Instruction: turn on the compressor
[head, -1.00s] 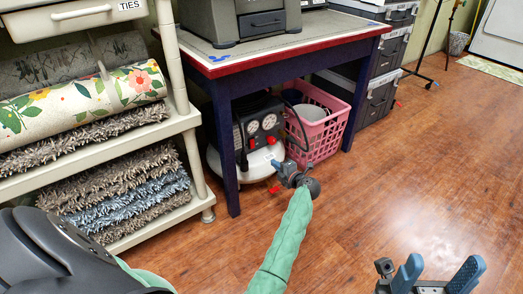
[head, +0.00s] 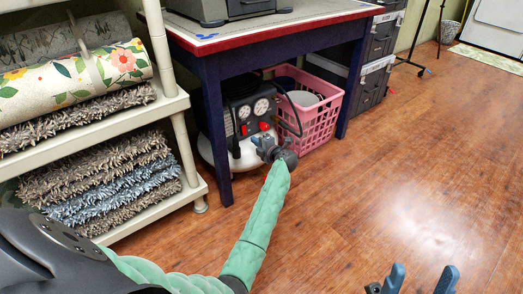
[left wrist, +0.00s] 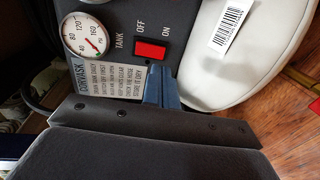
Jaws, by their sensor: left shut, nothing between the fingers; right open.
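The compressor (head: 232,120) stands on the floor under the table, with a dark panel, two round gauges and a white tank (left wrist: 222,62). Which way the switch is set I cannot tell. My left gripper (head: 265,146) is shut and empty in front of the compressor. Its blue fingertips (left wrist: 160,84) show just below the switch in the left wrist view, apart from it in the picture. My right gripper (head: 416,280) is open and empty at the bottom right.
A shelf (head: 172,108) with rolled and folded rugs is at the left. The wooden floor (head: 400,170) at the right is clear.

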